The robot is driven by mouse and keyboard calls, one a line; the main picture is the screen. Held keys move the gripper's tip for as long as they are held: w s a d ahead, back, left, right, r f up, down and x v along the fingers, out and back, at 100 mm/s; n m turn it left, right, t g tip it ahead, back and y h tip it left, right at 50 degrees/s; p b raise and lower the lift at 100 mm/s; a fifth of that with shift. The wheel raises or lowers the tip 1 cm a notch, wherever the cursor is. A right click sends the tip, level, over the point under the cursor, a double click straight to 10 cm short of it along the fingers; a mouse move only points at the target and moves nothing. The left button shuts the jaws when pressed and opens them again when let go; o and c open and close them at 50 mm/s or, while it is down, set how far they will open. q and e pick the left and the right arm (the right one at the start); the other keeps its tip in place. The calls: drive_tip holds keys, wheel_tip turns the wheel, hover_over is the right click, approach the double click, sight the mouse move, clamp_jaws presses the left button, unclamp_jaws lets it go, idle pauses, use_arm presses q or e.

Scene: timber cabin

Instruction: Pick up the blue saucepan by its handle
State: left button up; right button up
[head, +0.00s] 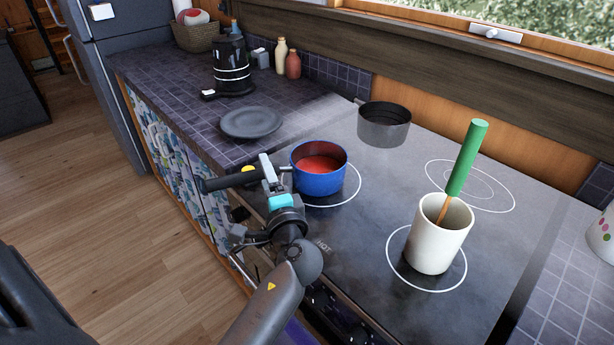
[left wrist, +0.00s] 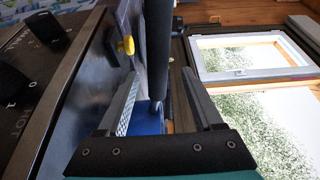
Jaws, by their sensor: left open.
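The blue saucepan (head: 320,182) stands on a ringed burner of the stovetop, with red contents inside. Its dark handle (head: 228,180) points left past the stove's front edge. My left gripper (head: 268,178) is at the handle, near the pan side. In the left wrist view the dark handle (left wrist: 157,45) stands between the two spread fingers, and a piece of the blue pan (left wrist: 148,118) shows between them. The left gripper (left wrist: 160,88) is open, with gaps beside the handle. My right gripper is not in view.
A white mug (head: 435,245) with a green-handled utensil stands on the burner to the right. A grey pot (head: 384,126) stands behind the saucepan. A dark plate (head: 250,123) and a black kettle (head: 231,65) are on the tiled counter. Stove knobs (left wrist: 35,25) lie close by in the wrist view.

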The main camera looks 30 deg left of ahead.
use_arm(q)
drive_tip(key=x, duration=0.5)
drive_tip(key=shift+f, duration=0.1)
drive_tip(key=shift+s+d, duration=0.1)
clamp_jaws()
idle(1.1)
